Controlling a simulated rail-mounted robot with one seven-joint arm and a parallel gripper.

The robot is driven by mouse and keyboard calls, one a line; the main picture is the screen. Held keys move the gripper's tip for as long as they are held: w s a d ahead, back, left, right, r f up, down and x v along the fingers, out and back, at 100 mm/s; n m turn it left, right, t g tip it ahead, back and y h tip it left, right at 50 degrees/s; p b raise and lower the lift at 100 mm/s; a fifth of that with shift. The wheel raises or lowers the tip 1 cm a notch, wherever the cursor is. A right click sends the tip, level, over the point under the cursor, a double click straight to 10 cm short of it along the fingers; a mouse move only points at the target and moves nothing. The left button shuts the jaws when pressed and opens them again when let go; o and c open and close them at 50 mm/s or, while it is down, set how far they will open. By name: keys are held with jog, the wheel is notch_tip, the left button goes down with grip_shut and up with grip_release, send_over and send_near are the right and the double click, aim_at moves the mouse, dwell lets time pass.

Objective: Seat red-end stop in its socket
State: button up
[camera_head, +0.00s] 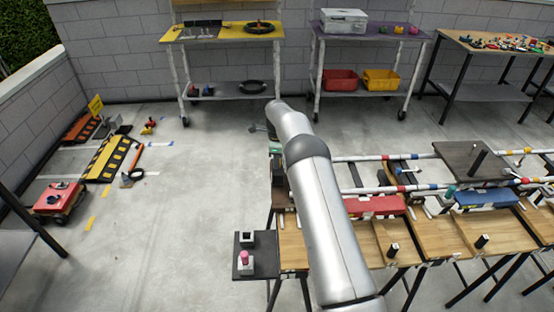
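A pink-red round knob (244,257) stands on a pale block on a dark shelf (266,262) at the left end of the workbench. I cannot tell whether it is the red-end stop. A dark block with a pale top (247,238) stands just behind it. Two rails with coloured bands (372,158) run along the far side of the bench; red bands show on them. I cannot make out the stop's socket. My arm (315,190) reaches across the bench's left end and covers part of it. My gripper's fingers do not show, so whether they hold anything is not visible.
A red box (375,207) and a blue box (487,198) stand on the bench behind wooden tops with dark posts (392,249). A dark board (455,155) lies at the rails' right. Tables stand by the wall.

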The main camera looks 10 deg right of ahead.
jog(key=o, duration=0.4)
jog(key=shift+r+b, duration=0.45)
jog(key=shift+r, duration=8.3)
